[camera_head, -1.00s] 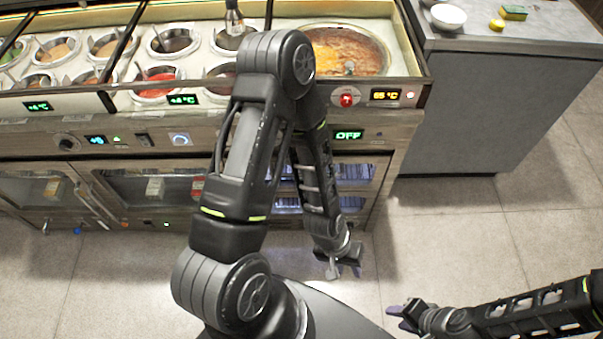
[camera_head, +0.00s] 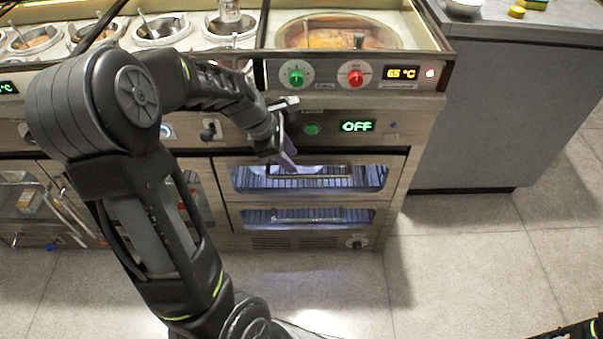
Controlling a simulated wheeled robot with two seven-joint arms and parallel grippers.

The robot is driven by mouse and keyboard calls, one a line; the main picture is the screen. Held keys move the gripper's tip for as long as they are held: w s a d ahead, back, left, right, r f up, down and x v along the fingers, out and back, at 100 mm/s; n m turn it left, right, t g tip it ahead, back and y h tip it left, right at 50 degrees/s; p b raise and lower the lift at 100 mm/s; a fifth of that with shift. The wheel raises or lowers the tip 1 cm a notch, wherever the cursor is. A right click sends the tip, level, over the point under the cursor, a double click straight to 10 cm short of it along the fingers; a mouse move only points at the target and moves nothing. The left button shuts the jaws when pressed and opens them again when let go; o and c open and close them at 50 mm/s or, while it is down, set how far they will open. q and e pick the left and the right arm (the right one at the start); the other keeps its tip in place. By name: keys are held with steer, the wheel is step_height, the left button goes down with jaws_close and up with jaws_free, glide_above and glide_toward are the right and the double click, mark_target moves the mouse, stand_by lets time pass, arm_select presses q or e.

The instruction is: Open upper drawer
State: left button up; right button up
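The upper drawer (camera_head: 375,181) is a wood-framed front with a lit window, below the green OFF display. It looks shut, flush with the cabinet. A dark handle bar crosses its upper middle. My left gripper (camera_head: 289,133) is in front of the panel above this drawer. Its two fingers are spread apart, with nothing seen between them. The lower finger overlaps the drawer's upper edge near the handle; I cannot tell whether it touches. My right gripper is out of view; only a bit of my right arm shows at the bottom right corner.
The lower drawer (camera_head: 352,216) is directly below and looks shut. A green knob (camera_head: 296,75) and a red knob (camera_head: 356,76) stick out above. Sauce wells line the counter top. A grey counter (camera_head: 480,115) stands at right. The floor in front is clear.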

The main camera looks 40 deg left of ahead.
mark_target(305, 175)
arm_select(q)
steer(key=shift+f, duration=0.1)
steer(key=b+x, duration=0.3)
steer(key=x, duration=0.4)
steer(key=shift+w+d+f, duration=0.1)
steer(key=shift+w+f, duration=0.1)
steer(key=shift+f, duration=0.15)
jaws_close()
stand_by(1.1)
